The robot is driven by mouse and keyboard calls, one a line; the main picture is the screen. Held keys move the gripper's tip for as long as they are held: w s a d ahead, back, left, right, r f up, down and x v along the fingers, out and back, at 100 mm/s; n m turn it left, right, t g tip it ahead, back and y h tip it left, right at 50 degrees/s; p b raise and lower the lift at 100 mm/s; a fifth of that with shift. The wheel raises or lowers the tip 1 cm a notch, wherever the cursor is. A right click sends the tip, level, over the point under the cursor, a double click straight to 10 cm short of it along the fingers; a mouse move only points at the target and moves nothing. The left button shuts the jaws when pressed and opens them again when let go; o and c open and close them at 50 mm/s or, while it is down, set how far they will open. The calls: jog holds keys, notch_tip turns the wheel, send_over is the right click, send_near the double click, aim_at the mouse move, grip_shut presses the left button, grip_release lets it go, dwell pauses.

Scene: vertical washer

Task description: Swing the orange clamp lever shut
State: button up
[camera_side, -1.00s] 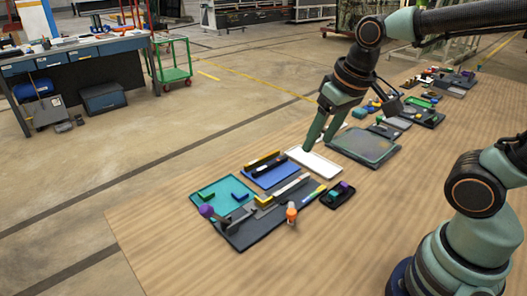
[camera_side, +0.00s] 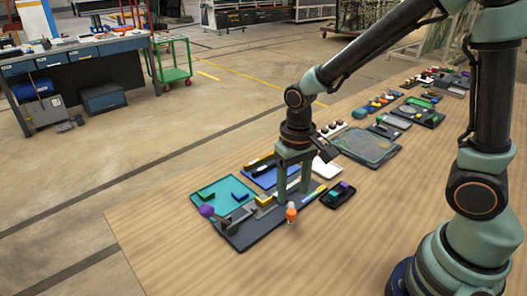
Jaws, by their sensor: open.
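The orange clamp lever (camera_side: 291,213) stands up at the right front edge of the dark clamp board (camera_side: 247,235). Its orange tip has a pale part below it. My gripper (camera_side: 293,195) points down just above and behind the lever, over the right part of the board. Its two green fingers are apart with nothing seen between them. I cannot tell whether a finger touches the lever. A second lever with a purple knob (camera_side: 207,211) is at the left of the same board.
A teal tray (camera_side: 222,187) lies behind the board at left and a blue tray (camera_side: 268,180) behind it. A small black tray (camera_side: 337,196) is close at right. Bare wooden table lies in front.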

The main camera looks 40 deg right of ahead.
aim_at(291, 211)
notch_tip(291, 211, down, 6)
jog(key=shift+r, duration=0.1)
dwell(0.4)
grip_shut()
dwell(1.2)
